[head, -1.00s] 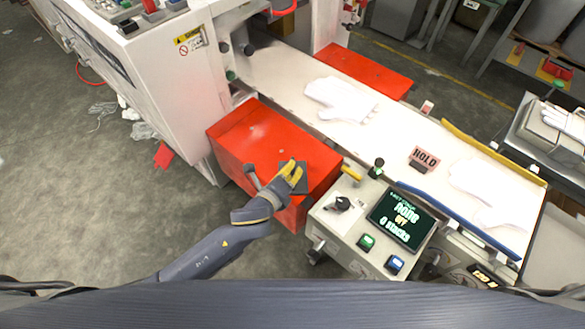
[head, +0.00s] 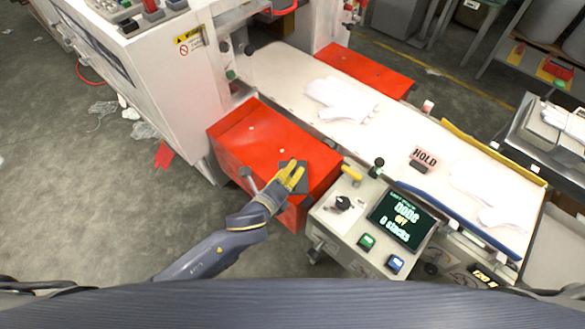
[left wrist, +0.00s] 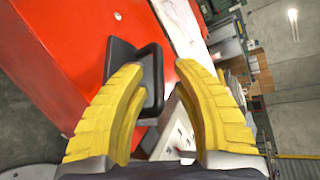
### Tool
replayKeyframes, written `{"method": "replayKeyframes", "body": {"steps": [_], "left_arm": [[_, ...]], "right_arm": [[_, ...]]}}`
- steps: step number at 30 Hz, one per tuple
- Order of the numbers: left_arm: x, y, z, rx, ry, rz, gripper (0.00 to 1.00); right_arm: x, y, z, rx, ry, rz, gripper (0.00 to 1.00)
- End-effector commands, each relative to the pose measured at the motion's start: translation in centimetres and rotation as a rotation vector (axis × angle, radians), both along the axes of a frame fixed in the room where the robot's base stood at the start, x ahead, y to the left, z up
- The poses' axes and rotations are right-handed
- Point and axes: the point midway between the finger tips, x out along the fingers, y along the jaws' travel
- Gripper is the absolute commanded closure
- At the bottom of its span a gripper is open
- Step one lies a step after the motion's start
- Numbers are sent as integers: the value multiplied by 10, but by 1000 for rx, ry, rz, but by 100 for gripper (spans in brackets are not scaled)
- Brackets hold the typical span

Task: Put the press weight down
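The press weight (head: 300,187) is a dark grey block resting on top of the red box (head: 240,135) beside the conveyor. In the left wrist view the weight (left wrist: 152,62) shows a dark plate and an upright part. My left gripper (head: 292,172) has yellow fingers and is at the weight. In the left wrist view my left gripper (left wrist: 157,70) has its fingers spread. The left finger overlaps the weight, and red surface shows between the weight and the right finger. Whether the left finger touches it is unclear. My right gripper is not in view.
A white conveyor (head: 300,70) carries white gloves (head: 340,98) and a HOLD sign (head: 424,158). A control panel (head: 350,225) with a screen and a yellow-handled lever (head: 351,172) stands close right of the red box. The white machine (head: 165,80) stands behind. Floor at left is mostly open.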

Motion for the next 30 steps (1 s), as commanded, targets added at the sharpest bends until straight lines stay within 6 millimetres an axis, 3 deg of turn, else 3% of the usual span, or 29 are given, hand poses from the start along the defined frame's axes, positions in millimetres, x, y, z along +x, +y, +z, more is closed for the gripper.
{"method": "replayKeyframes", "body": {"steps": [9,15,30], "left_arm": [[-49,24,19,1,1,-1,73],[-71,35,28,1,0,-1,73],[-85,43,34,1,-1,0,73]], "right_arm": [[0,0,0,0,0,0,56],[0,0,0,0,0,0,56],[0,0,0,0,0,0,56]]}}
